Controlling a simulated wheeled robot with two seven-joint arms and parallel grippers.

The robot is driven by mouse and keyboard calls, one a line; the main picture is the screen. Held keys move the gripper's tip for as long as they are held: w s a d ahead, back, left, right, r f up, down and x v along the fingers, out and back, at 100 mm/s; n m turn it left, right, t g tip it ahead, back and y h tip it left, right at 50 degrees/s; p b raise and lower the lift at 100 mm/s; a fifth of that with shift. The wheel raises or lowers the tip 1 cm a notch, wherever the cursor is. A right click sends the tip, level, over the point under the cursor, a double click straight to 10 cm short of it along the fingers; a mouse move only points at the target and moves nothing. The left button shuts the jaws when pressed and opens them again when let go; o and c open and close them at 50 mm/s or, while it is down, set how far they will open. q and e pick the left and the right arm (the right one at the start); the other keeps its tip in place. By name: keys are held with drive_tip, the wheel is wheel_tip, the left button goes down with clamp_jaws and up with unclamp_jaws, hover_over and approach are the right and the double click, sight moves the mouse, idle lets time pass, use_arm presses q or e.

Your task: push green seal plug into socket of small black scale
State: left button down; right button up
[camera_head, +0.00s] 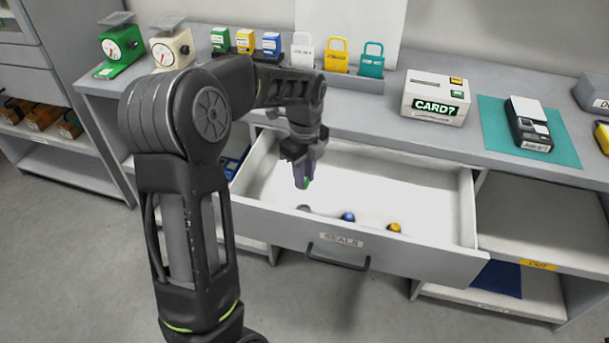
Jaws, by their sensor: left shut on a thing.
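My left gripper (304,172) points down inside the open drawer (350,238), shut on the green seal plug (306,183). Only a little green shows at its fingertips; the rest of the plug is hidden. The small black scale (528,124) appears to be the flat black device with white parts on the teal mat, far to the right of the gripper. Its socket is too small to make out. My right gripper is not in view.
A grey plug (304,208), a blue plug (348,216) and a yellow plug (394,227) lie in the drawer. Padlock-shaped items (337,56) and dial scales (172,48) stand at the back.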

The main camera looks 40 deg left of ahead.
use_arm(q)
drive_tip(key=w+d+r+n, duration=0.2)
drive_tip(key=d+n, duration=0.6)
drive_tip(key=n, duration=0.1)
drive_tip(key=w+d+r+n, duration=0.2)
drive_tip(key=d+n, duration=0.7)
drive_tip(key=n, duration=0.1)
drive_tip(key=shift+r+n, duration=0.3)
drive_tip(key=shift+r, duration=0.05)
drive_tip(key=shift+d, duration=0.15)
